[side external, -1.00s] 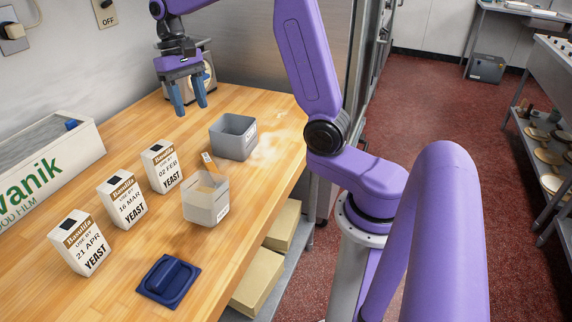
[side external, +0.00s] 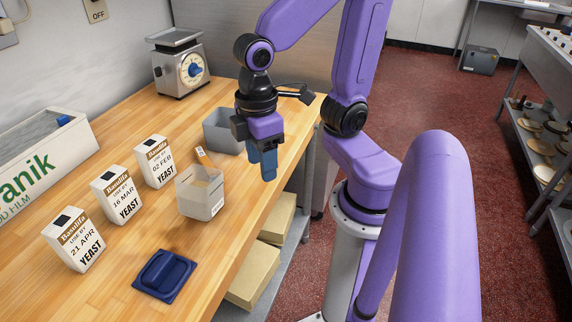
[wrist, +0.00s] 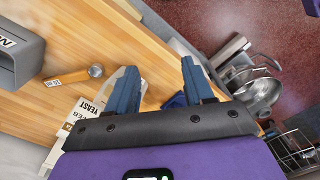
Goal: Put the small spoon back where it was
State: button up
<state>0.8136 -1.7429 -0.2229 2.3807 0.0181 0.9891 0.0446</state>
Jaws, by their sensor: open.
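The small spoon, with an orange labelled handle (wrist: 66,78) and a round metal end (wrist: 96,71), lies on the wooden worktop in the wrist view. In the side view its orange handle (side external: 206,158) shows between the grey bin (side external: 222,138) and the pale open tub (side external: 199,197); its metal end cannot be made out there. My gripper (side external: 265,176) hangs fingers down near the worktop's right edge, right of the tub and in front of the bin. In the wrist view, my gripper (wrist: 159,66) has its fingers apart with nothing between them. The spoon lies left of them.
Several yeast cartons (side external: 117,196) stand in a row at left. A dark blue lid (side external: 164,275) lies in front. A dial scale (side external: 181,70) stands at the back, and a film box (side external: 35,160) at far left. Boxes (side external: 256,271) sit on the shelf below.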

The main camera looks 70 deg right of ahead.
jog(key=s+n, duration=0.1)
jog(key=s+f, duration=0.1)
jog(key=s, duration=0.1)
jog(key=s+d+n, duration=0.1)
jog(key=shift+s+f+n, duration=0.2)
jog(key=shift+s+n, duration=0.1)
